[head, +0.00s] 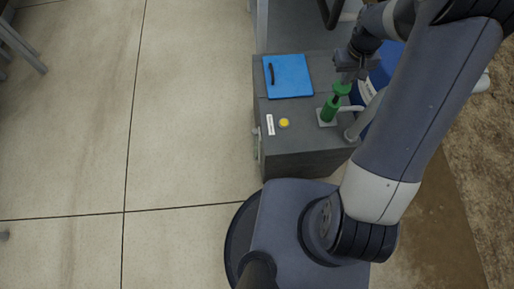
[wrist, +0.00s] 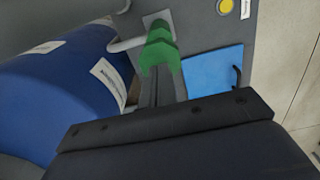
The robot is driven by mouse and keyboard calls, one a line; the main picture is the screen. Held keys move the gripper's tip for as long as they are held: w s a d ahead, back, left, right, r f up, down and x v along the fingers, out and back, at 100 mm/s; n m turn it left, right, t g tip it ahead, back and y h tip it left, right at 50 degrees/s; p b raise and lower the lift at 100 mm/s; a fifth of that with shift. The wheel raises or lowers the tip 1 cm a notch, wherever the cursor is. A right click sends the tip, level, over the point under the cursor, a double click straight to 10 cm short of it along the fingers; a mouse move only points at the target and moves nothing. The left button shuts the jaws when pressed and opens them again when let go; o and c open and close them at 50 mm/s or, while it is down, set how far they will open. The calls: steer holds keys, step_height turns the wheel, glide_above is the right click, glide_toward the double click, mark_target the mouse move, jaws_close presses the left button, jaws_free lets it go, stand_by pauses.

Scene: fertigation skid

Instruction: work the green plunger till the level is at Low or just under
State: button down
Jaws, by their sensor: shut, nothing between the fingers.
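The green plunger (head: 329,110) stands on a pale plate at the right side of the grey cabinet top, with its green head (head: 342,88) above the body. In the wrist view the green plunger (wrist: 161,46) is at the top centre. My gripper (head: 347,77) is shut and empty, right over the plunger head. In the wrist view the fingers of my gripper (wrist: 160,82) point at the head and partly overlap it; I cannot tell whether they touch. No level or Low mark is readable in either view.
A blue drum (wrist: 60,95) with white labels stands beside the plunger, joined by a pale pipe (wrist: 125,43).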

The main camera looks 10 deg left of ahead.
mark_target(340, 91)
steer(key=shift+f+b, duration=2.6)
steer(key=shift+f, duration=1.1)
steer(key=shift+r, duration=0.1)
step_height(340, 91, up, 7)
steer(key=p, duration=0.5)
steer(key=shift+r+p, duration=0.15)
steer(key=shift+p, duration=0.25)
